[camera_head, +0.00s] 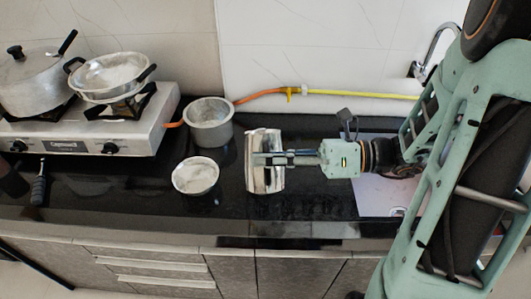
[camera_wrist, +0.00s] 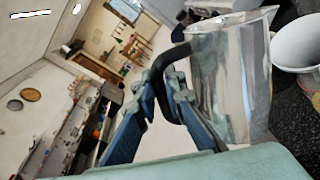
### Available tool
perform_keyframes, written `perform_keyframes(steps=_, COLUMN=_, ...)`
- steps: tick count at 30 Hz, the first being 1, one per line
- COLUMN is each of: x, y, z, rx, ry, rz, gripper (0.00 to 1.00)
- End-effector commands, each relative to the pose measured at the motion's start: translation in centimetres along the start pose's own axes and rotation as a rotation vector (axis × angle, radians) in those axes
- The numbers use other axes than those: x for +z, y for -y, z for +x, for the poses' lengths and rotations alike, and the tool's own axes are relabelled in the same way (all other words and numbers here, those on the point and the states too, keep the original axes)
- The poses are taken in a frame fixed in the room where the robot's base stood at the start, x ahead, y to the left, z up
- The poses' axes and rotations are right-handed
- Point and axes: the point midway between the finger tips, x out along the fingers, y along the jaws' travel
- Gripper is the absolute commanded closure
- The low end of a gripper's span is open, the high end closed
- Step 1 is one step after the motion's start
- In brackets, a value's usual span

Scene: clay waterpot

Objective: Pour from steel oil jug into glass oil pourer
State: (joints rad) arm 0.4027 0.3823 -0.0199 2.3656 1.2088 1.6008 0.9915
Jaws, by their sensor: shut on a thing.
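The shiny steel oil jug (camera_head: 264,181) is in front of my gripper (camera_head: 262,158), over the black counter in the head view. In the wrist view, the jug (camera_wrist: 240,85) fills the upper right, and its dark curved handle (camera_wrist: 163,68) lies between the fingers of my gripper (camera_wrist: 162,90). My gripper is shut on this handle. I cannot tell how far the jug is tilted or whether it touches the counter. I cannot make out a glass oil pourer in either view.
A pale bowl (camera_head: 195,176) stands left of the jug, with a grey metal pot (camera_head: 208,122) behind it. A gas stove (camera_head: 85,125) with pans is at the left. An orange and yellow hose (camera_head: 350,93) runs along the wall. The counter's front edge is close.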

Motion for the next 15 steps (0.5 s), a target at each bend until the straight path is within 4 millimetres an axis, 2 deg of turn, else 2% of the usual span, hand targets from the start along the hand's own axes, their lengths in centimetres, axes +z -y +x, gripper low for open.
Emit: perform_keyframes(steps=15, x=0.12, y=0.21, z=0.07, rx=-0.002, ry=-0.02, rz=0.1, gripper=1.0)
